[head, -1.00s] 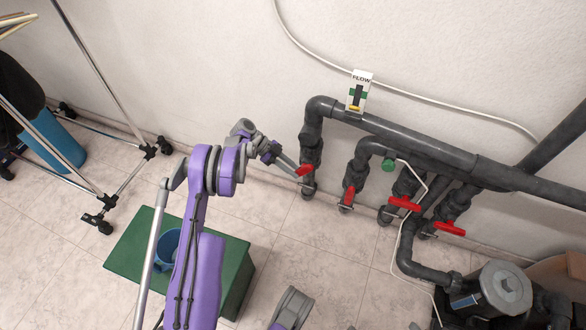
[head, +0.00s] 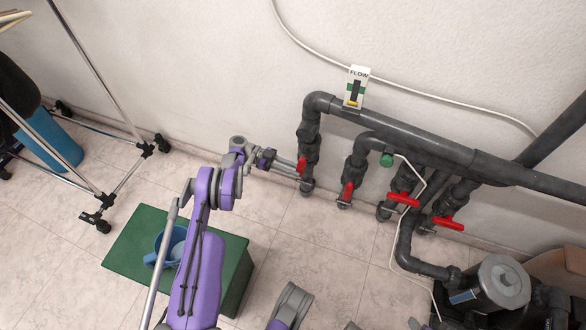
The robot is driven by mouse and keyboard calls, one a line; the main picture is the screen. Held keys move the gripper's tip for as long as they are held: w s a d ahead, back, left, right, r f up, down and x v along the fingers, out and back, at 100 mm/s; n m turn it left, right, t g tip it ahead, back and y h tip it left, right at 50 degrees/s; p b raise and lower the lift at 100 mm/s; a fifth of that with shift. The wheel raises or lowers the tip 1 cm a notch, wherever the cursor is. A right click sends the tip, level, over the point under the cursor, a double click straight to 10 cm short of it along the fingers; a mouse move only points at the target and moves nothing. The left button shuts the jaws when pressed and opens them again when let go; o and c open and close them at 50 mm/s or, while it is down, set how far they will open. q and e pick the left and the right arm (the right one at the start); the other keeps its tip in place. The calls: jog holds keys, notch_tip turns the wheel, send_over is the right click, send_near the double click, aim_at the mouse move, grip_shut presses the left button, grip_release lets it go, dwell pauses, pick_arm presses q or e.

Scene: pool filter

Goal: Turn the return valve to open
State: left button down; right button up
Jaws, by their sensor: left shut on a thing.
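My left gripper (head: 294,174) reaches in from the left and is shut on the red handle (head: 302,165) of the leftmost valve, low on the grey pipe by the wall. That handle stands roughly along its pipe; the fingers hide part of it. To its right, a second red handle (head: 348,191) also runs roughly along its pipe. Two more red handles (head: 403,200) and (head: 449,223) lie across their pipes. I see no label telling which valve is the return one.
A flow gauge (head: 356,87) marked FLOW, with a yellow mark low on it, sits on the top pipe. A green box (head: 135,246) with a blue jug (head: 157,252) stands below my left arm. A pump (head: 499,287) is at lower right. A wheeled rack (head: 103,201) stands left.

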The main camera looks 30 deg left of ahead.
pick_arm(q)
jog(key=c, duration=0.8)
grip_release()
jog(key=shift+o, duration=0.2)
jog(key=shift+r, duration=0.1)
